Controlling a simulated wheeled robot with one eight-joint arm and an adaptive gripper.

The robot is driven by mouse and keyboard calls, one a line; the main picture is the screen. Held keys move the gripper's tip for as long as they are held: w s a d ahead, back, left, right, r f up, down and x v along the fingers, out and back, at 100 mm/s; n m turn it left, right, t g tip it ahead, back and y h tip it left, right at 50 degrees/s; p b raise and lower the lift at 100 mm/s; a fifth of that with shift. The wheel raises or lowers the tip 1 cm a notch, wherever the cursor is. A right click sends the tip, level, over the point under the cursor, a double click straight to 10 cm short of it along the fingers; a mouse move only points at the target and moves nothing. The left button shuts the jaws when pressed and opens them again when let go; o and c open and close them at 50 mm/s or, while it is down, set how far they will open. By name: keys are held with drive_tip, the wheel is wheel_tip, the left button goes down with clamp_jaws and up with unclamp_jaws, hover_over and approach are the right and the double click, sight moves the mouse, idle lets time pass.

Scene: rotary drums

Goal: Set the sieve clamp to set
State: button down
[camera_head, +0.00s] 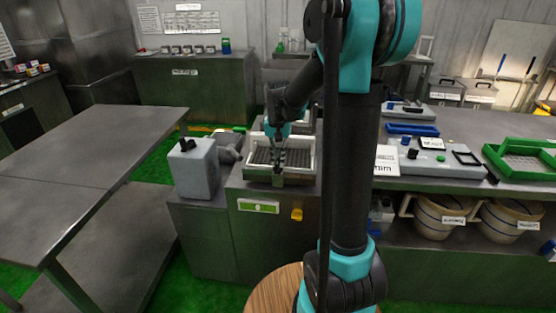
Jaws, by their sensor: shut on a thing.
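A sieve unit with a pale-framed tray (309,160) and a dark mesh sits on a metal cabinet in the middle of the camera_head view. My gripper (279,160) reaches down over the tray's near part. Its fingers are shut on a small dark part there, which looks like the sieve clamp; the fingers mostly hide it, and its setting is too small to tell. A green label plate (258,206) and a yellow knob (297,214) are on the cabinet front below.
A grey box housing (194,170) stands close left of the sieve. A long metal table (70,145) is at left. The right bench holds a blue tray (412,129), a green tray (525,160) and switch panels. Buckets (440,215) stand beneath.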

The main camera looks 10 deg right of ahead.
sight(278, 161)
drive_tip(key=shift+n, duration=0.5)
drive_tip(key=c, duration=1.6)
unclamp_jaws()
drive_tip(key=shift+o, duration=0.2)
wheel_tip(278, 161, up, 12)
drive_tip(key=s+d+f+n+t, duration=0.1)
drive_tip(key=s+d+f+t, duration=0.1)
drive_tip(key=s+f, duration=0.7)
drive_tip(key=s+d+f+n+t, duration=0.2)
drive_tip(key=s+f, duration=0.7)
drive_tip(key=s, duration=0.3)
drive_tip(key=shift+s+f, duration=0.2)
